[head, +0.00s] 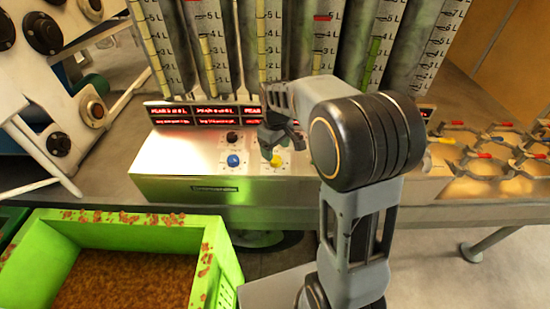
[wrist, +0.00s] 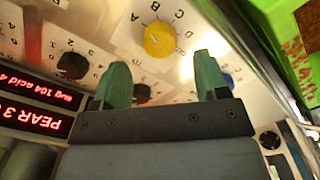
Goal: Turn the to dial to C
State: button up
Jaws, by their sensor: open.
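The yellow dial (wrist: 159,39) has letters A, B, C and D around it in the wrist view, upside down to me. Its pointer setting is too small to read. It also shows on the sloping panel in the head view (head: 276,161), just below my gripper (head: 277,139). In the wrist view my gripper (wrist: 161,64) has its two green fingers apart, with nothing held between them. The yellow dial lies just beyond the fingertips, roughly centred between them. I cannot tell that any finger touches it. No "to" label is readable.
A blue dial (head: 233,160) and a black dial (head: 232,136) sit left of the yellow one. Another black dial (wrist: 72,65) with numbers shows in the wrist view. Red displays (head: 190,113) and tall graduated tubes (head: 205,45) stand behind. A green crate (head: 222,262) is in front.

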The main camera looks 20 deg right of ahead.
aim_at(276, 159)
jog(key=shift+f, duration=2.2)
jog(key=c, duration=0.9)
